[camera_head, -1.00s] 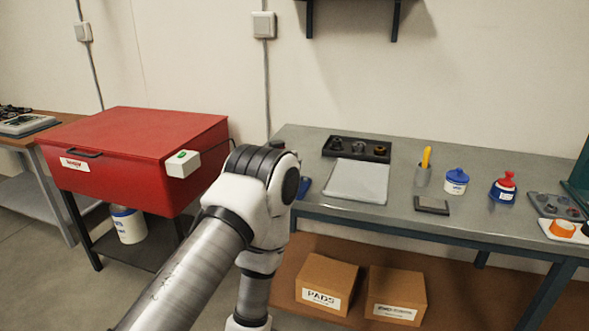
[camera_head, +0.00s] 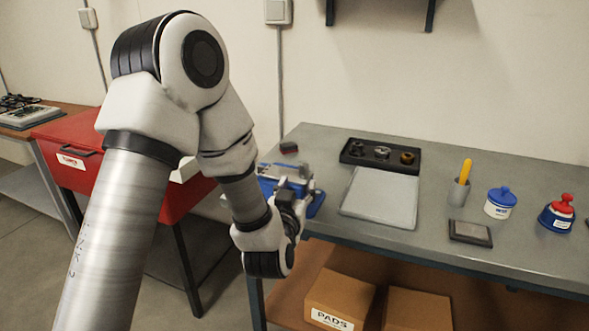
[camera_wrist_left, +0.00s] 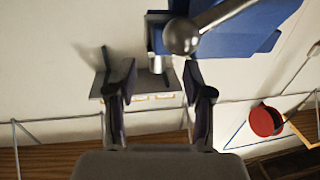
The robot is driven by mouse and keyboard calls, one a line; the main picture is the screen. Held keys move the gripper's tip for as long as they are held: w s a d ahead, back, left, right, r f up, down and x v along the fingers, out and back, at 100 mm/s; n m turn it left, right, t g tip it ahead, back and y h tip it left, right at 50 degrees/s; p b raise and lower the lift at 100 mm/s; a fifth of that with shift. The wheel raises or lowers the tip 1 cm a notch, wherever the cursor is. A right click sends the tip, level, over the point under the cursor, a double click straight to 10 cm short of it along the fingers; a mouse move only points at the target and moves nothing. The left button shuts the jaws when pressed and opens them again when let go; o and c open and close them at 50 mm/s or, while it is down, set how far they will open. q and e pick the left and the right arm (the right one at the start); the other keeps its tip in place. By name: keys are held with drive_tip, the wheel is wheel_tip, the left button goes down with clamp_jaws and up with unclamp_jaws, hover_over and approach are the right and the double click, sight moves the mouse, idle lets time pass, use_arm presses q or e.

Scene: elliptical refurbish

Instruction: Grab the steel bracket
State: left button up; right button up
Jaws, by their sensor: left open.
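My left gripper (camera_head: 288,196) is at the left front edge of the grey bench, in front of a blue vise (camera_head: 314,204). In the left wrist view its two fingers (camera_wrist_left: 160,82) are apart with nothing held between them. The vise (camera_wrist_left: 235,38) fills the top right of that view, and its round metal handle end (camera_wrist_left: 181,37) is close beyond the fingers. I cannot pick out the steel bracket with certainty; grey metal shows at the top of the vise, partly hidden by my arm and gripper. My right gripper is not in view.
A red cabinet (camera_head: 75,137) stands left. Boxes (camera_head: 337,301) sit below.

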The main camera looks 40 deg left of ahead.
sight(303, 171)
use_arm(q)
drive_tip(key=shift+w+r, duration=0.3)
drive_tip(key=shift+r, duration=0.1)
drive_tip(key=shift+w+r+p, duration=0.1)
drive_tip(key=shift+r+p, duration=0.2)
drive_tip(key=shift+w+r, duration=0.25)
drive_tip(key=x, duration=0.1)
drive_tip(key=p+x, duration=0.1)
drive_tip(key=x, duration=0.3)
drive_tip(key=shift+w+a+f, duration=0.2)
drive_tip(key=shift+a+f, duration=0.05)
drive_tip(key=shift+f, duration=0.1)
drive_tip(key=shift+s+d+r, duration=0.15)
drive_tip(key=shift+s+r, duration=0.05)
drive_tip(key=shift+s, duration=0.05)
drive_tip(key=shift+c, duration=0.4)
clamp_jaws()
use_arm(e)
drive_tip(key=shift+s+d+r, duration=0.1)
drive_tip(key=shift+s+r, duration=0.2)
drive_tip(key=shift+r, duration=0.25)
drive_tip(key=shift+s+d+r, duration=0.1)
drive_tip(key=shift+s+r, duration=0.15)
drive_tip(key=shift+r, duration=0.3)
